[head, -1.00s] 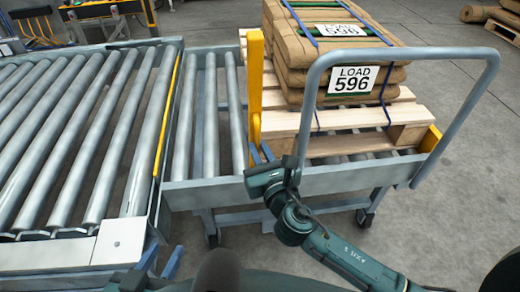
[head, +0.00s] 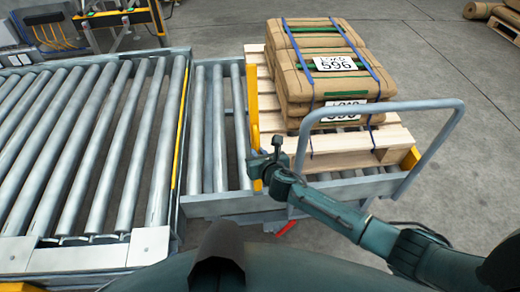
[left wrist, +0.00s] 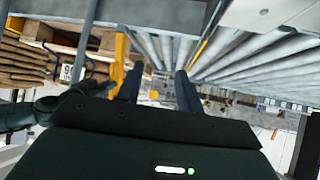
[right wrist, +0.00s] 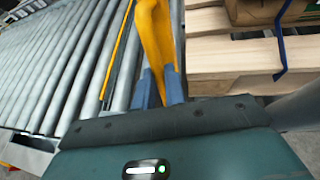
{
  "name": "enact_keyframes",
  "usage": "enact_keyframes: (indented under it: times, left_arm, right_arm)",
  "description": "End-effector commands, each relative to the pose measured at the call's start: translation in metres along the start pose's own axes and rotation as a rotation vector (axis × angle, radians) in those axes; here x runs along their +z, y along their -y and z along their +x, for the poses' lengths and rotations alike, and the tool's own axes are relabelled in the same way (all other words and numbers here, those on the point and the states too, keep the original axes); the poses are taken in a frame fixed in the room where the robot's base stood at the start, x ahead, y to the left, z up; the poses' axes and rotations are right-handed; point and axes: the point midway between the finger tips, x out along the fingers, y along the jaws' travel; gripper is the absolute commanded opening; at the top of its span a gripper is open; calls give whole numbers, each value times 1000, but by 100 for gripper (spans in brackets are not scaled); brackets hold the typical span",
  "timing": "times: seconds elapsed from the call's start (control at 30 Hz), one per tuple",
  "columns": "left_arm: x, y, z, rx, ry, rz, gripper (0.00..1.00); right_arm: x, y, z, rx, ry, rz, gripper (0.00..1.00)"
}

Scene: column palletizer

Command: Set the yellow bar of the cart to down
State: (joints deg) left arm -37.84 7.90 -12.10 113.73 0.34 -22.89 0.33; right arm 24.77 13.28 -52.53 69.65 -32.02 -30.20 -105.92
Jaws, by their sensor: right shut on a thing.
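The cart's yellow bar (head: 252,105) stands upright at the cart's left end, between the load and the roller conveyor. My right gripper (head: 259,163) is at the lower part of this bar. In the right wrist view its blue fingers (right wrist: 160,88) are closed about the yellow bar (right wrist: 155,35). The cart (head: 235,204) stands against the conveyor's right side. In the left wrist view my left gripper (left wrist: 159,88) has its fingers apart with nothing between them. The yellow bar (left wrist: 121,60) shows left of those fingers.
A wooden pallet (head: 340,165) with stacked brown sacks (head: 325,75) labelled 596 sits on the cart. A grey tube handle (head: 455,125) rises at its right. The roller conveyor (head: 95,140) fills the left. A red part (head: 287,228) shows below the cart. Floor at right is open.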

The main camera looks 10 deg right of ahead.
Motion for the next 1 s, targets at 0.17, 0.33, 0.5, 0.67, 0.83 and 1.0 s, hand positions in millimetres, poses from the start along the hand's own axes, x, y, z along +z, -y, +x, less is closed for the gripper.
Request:
enact_keyframes:
  times: [0.17, 0.33, 0.5, 0.67, 0.83, 1.0]
  left_arm:
    - [-4, 1, -4, -1, 15, 11, 36]
    - [-3, 1, -5, 0, 19, 15, 36]
    - [-3, 1, -5, 0, 20, 16, 36]
    - [-3, 1, -5, 0, 20, 16, 36]
    - [-3, 1, -5, 0, 20, 16, 36]
    - [-3, 1, -5, 0, 20, 16, 36]
  right_arm:
    - [11, 4, 13, -1, -71, 13, 0]
    - [12, 6, 22, 1, -120, 22, 0]
    - [13, 6, 26, 2, -146, 28, 0]
    - [13, 6, 28, 3, -154, 30, 0]
    - [13, 6, 28, 3, -154, 29, 0]
    - [13, 6, 28, 3, -154, 29, 16]
